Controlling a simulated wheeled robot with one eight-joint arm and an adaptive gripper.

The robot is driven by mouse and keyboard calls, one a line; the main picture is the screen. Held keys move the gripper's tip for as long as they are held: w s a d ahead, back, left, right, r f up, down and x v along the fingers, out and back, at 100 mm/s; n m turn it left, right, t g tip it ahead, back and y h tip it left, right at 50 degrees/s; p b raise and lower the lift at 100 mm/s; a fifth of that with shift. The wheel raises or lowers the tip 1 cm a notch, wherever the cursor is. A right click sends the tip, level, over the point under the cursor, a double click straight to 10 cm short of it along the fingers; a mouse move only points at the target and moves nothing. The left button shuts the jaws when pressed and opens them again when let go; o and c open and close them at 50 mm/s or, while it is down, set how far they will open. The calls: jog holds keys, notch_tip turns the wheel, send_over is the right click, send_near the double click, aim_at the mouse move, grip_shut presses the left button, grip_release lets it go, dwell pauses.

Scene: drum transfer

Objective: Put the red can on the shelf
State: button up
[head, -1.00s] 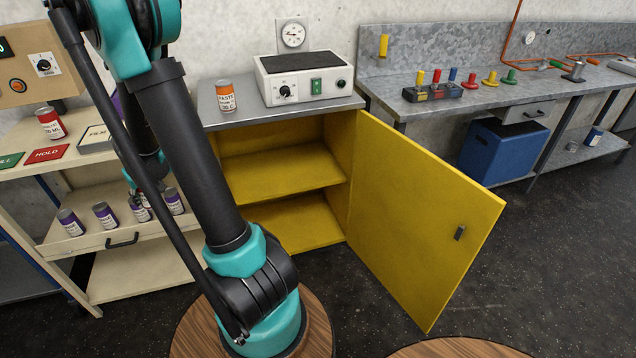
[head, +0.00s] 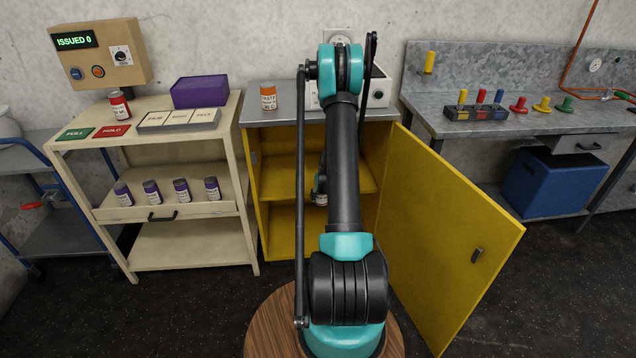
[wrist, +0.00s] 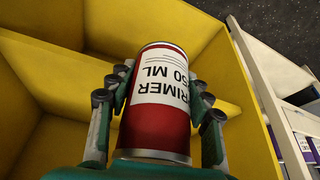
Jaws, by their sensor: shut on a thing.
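My gripper (wrist: 160,82) is shut on a red can (wrist: 152,130) with a white label reading "PRIMER", its fingers on both sides of it. Behind the can in the wrist view are the yellow walls and a shelf (wrist: 95,72) of the open cabinet. In the head view my arm stands in front of the cabinet, hiding part of its upper shelf (head: 284,180) and most of the gripper. I cannot tell whether the can touches the shelf. Another red can (head: 119,104) stands upright beside the red HOLD card (head: 112,131) on the cream cart.
The yellow cabinet door (head: 440,230) stands open to the right. An orange-labelled can (head: 268,98) and a white device (head: 378,94) sit on the cabinet top. Several purple cans (head: 152,192) stand in the cart's drawer. The visible shelf parts are clear.

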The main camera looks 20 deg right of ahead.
jog(key=shift+d+f, duration=0.4)
jog(key=shift+f, duration=0.05)
jog(key=shift+w+d+f, duration=0.1)
jog(key=shift+w+f, duration=0.05)
jog(key=shift+w, duration=0.1)
send_over(311, 183)
jog(key=s, duration=0.2)
jog(key=shift+w, duration=0.25)
jog(key=shift+f, duration=1.75)
jog(key=o, duration=1.5)
jog(key=shift+f, duration=0.1)
jog(key=shift+v, duration=3.85)
